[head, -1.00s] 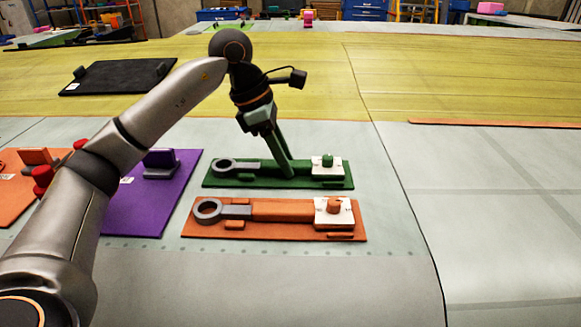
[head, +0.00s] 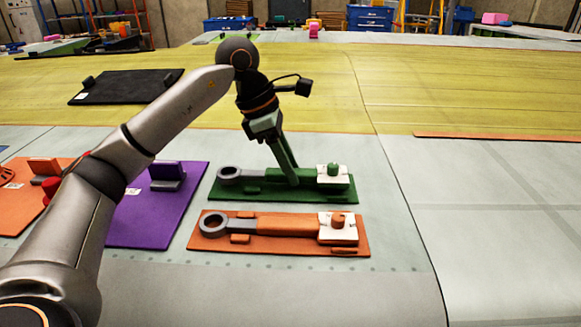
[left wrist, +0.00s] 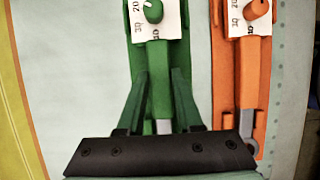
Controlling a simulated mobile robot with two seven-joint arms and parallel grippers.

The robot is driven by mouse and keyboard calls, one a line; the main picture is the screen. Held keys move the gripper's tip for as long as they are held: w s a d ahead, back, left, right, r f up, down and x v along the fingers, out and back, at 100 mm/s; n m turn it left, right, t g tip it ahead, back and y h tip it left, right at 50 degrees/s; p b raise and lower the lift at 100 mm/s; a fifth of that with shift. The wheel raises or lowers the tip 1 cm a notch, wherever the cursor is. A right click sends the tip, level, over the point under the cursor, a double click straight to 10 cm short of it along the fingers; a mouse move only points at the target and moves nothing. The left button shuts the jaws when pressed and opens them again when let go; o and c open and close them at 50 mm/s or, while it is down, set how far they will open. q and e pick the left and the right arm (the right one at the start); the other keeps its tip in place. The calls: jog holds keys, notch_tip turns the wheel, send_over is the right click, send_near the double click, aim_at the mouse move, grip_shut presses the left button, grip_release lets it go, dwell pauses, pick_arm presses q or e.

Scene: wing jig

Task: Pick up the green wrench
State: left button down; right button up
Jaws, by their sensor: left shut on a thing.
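The green wrench (head: 263,174) lies along a green board (head: 267,195), with a grey ring end at the left and a white plate with a green knob at the right. In the left wrist view the green wrench (left wrist: 158,60) runs up to the white plate at the top. My left gripper (head: 293,181) reaches down onto the handle, left of the plate. In the left wrist view my left gripper (left wrist: 160,75) has a finger on each side of the handle and is shut on it. The wrench still appears down at its board. My right gripper is not in view.
An orange wrench (head: 285,222) on an orange board (head: 205,244) lies just nearer. A purple board (head: 150,225) and another orange board (head: 15,208) are at the left. A black board (head: 125,90) lies farther back. The table is clear at the right.

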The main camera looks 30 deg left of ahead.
aim_at(298, 171)
pick_arm(q)
notch_tip(298, 171, up, 3)
jog(key=shift+s+a+r+p, duration=0.15)
jog(key=shift+r+p, duration=0.05)
jog(key=shift+p, duration=0.85)
jog(key=s+a+r+p, duration=0.1)
jog(key=s+a+r, duration=0.5)
jog(key=s, duration=0.6)
notch_tip(298, 171, up, 3)
jog(key=shift+a+f+p, duration=0.15)
jog(key=shift+f+p, duration=0.05)
jog(key=shift+p, duration=0.1)
